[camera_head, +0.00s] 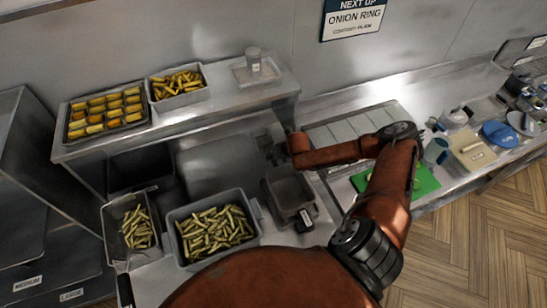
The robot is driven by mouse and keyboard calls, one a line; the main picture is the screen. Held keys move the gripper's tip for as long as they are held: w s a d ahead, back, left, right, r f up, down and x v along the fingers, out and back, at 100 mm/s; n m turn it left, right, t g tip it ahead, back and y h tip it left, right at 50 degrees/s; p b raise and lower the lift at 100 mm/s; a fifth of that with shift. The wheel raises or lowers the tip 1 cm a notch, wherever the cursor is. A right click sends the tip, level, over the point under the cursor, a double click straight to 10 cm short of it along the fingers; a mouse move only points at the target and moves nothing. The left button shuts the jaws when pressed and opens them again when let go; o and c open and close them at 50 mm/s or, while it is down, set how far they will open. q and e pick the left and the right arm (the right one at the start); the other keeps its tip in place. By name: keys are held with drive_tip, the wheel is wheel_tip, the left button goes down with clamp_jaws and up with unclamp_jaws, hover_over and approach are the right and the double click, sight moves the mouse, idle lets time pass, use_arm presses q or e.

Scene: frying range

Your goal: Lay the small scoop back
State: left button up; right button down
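My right arm comes up from the bottom right and its forearm reaches left over the counter. A dark shape at its end, which looks like my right gripper (273,150), is over the counter behind a grey empty container (288,188). It is too small and dark to tell its fingers or anything held. I cannot make out the small scoop for certain. My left gripper is not in view.
A grey bin of fries (213,230) and a smaller basket of fries (137,226) stand at the front left. The raised shelf (215,108) holds a tray of golden pieces (105,110), a tub of fries (178,84) and a small cup (253,58). A green board (425,181) lies right.

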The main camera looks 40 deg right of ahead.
drive_tip(key=shift+s+f, duration=0.2)
drive_tip(key=shift+f, duration=0.05)
drive_tip(key=c, duration=2.2)
unclamp_jaws()
drive_tip(key=shift+a, duration=0.1)
drive_tip(key=o, duration=0.5)
drive_tip(key=shift+w, duration=0.15)
drive_tip(key=v, duration=1.2)
